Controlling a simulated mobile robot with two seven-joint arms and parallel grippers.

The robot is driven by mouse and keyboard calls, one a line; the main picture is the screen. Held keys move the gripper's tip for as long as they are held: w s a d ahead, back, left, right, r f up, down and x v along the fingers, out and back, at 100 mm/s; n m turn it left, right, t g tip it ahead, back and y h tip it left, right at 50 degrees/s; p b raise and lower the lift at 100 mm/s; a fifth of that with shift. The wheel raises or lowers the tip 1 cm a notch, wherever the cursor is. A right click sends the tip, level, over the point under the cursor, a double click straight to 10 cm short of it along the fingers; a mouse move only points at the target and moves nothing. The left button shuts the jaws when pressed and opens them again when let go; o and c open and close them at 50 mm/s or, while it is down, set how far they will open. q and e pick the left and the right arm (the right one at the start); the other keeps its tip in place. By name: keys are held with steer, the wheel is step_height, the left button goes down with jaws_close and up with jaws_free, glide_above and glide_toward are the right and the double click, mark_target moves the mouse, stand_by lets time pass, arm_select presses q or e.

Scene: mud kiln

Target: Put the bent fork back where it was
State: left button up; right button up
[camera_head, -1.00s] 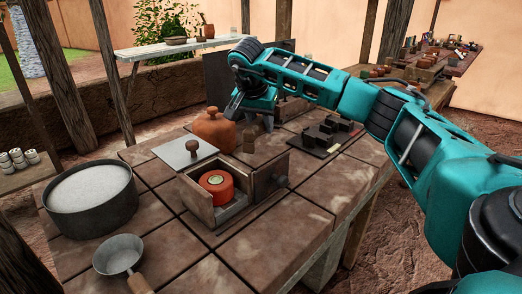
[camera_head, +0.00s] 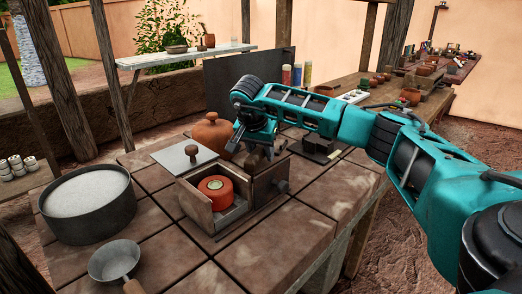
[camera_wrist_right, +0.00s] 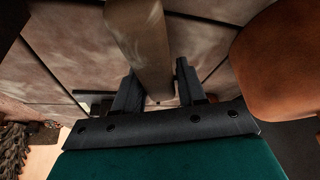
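My right gripper (camera_head: 258,150) is low over the table, just behind the open wooden box (camera_head: 205,212). In the right wrist view its two dark fingers (camera_wrist_right: 160,92) stand apart, on either side of a brown wooden bar or handle (camera_wrist_right: 142,40). The end of the bar lies between the fingers, and I cannot see a firm grip on it. I cannot make out whether this is the bent fork, as no tines show. An orange-red round object (camera_head: 216,188) sits in the box. My left gripper is not in view.
A clay jar (camera_head: 211,133) stands just left of my right gripper, and its orange side (camera_wrist_right: 280,65) is close in the wrist view. A white-filled pot (camera_head: 88,200) and a ladle (camera_head: 115,258) are at left. The tiles at front right are clear.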

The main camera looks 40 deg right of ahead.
steer(key=o, duration=0.3)
steer(key=p+v, duration=0.3)
steer(key=v, duration=0.9)
steer(key=shift+s+a+r, duration=0.1)
